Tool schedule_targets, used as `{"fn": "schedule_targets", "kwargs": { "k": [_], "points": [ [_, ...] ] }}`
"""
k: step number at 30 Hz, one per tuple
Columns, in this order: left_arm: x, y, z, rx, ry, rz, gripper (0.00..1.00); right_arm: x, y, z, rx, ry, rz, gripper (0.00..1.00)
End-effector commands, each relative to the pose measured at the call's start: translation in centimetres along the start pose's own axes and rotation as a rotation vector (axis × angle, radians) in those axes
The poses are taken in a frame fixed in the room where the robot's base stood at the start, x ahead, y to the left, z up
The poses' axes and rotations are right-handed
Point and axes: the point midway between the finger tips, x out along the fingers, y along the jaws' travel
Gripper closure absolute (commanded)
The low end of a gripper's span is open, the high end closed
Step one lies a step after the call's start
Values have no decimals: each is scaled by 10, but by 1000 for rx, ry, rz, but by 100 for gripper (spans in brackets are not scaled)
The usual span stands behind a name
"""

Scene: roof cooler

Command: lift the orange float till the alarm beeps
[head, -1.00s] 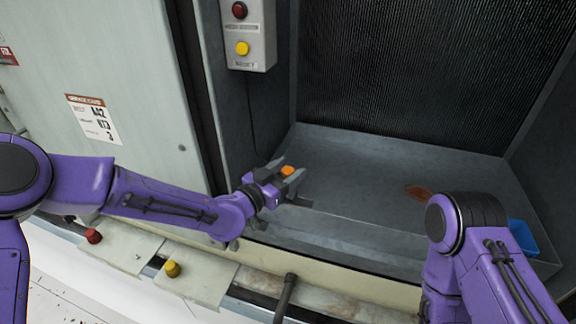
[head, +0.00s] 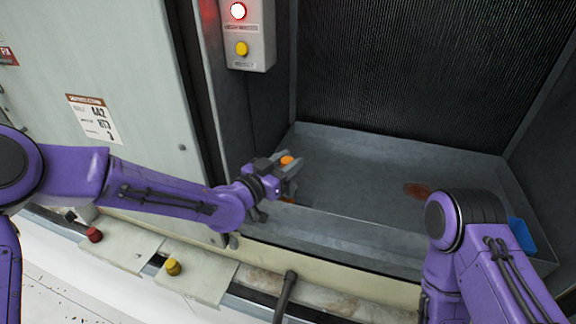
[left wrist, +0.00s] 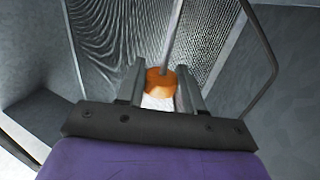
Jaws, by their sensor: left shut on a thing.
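The orange float (head: 286,160) is between the fingers of my left gripper (head: 287,170), over the left end of the grey basin (head: 390,240). In the left wrist view the float (left wrist: 160,82) sits between the two dark fingers (left wrist: 160,92), with a thin rod rising above it and a pale part below. My left gripper is shut on it. On the alarm box (head: 249,55) the red lamp (head: 238,11) is lit bright, and a yellow button (head: 242,48) is under it. My right arm shows at the lower right, but its gripper is out of view.
A blue object (head: 522,236) lies at the basin's right end, and a rusty brown patch (head: 417,190) marks its floor. The basin's front wall runs below my left gripper. A grey cabinet panel (head: 150,60) stands at the left. Red (head: 94,235) and yellow knobs (head: 173,267) sit below it.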

Motion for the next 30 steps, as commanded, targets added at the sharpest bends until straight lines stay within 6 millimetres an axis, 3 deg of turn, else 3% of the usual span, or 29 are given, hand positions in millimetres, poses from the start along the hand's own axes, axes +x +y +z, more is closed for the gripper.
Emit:
{"fn": "schedule_targets", "kwargs": {
  "k": [2, 3, 5, 16, 24, 30],
  "points": [
    [0, 0, 1, 1, -1, 0, 100, 0, 0, 0, 0, 0, 0, 12],
    [0, 0, 1, 1, -1, 0, 61, 0, 0, 0, 0, 0, 0, 12],
    [0, 0, 1, 1, -1, 0, 43, 0, 0, 0, 0, 0, 0, 12],
    [-7, 0, 2, 1, 0, 0, 43, 5, 0, 2, 0, 0, 0, 12],
    [-69, -1, 4, -1, 1, -1, 43, 28, -3, 12, 0, 0, 0, 12],
    [-100, 0, 2, 0, 1, -1, 43, 35, -3, 14, 0, 0, 0, 12]
  ]
}}
